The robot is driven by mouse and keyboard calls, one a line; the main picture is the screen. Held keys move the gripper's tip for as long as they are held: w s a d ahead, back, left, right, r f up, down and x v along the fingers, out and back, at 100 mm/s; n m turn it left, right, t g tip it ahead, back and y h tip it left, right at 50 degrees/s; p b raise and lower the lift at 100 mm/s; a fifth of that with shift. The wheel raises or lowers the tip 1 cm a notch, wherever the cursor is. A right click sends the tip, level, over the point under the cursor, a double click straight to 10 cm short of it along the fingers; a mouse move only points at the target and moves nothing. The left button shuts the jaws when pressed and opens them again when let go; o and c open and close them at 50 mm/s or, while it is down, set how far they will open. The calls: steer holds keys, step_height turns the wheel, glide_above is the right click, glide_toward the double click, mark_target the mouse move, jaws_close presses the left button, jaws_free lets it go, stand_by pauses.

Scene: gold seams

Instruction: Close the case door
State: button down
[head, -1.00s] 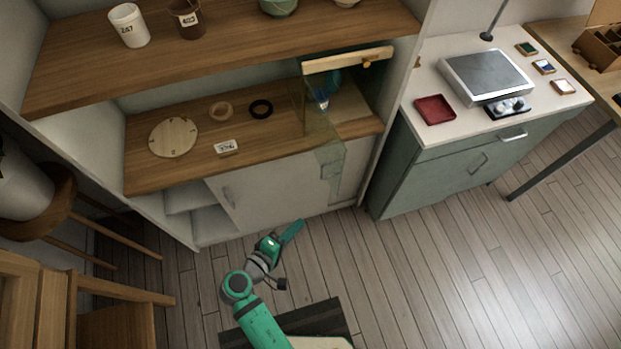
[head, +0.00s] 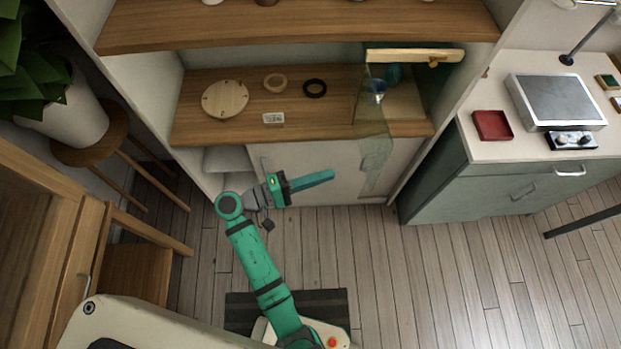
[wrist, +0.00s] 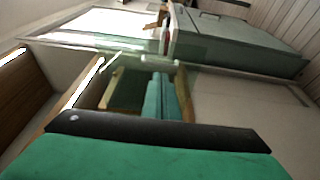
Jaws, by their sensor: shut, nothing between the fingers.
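The case (head: 415,55) stands at the right end of the shelf, with a wooden top strip, a small knob and a blue-teal item (head: 377,88) inside. Its clear glass door (head: 375,155) stands open, sticking out past the shelf's front edge. My gripper (head: 330,174) is shut and empty, low in front of the cabinet and left of the door, its fingers pointing right toward the glass. No contact is clear. In the wrist view my teal fingers (wrist: 165,97) show in the middle, with a glass pane (wrist: 100,45) across the view beyond them.
On the shelf (head: 215,125) lie a round wooden disc (head: 225,98), two rings and a small label (head: 273,118). A green cabinet (head: 435,185) with a red tray (head: 492,125) and a scale stands right. A stool with a plant is left.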

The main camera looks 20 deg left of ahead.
steer(key=x, duration=0.7)
steer(key=shift+d, duration=0.3)
steer(key=shift+w, duration=0.15)
steer(key=shift+d, duration=0.15)
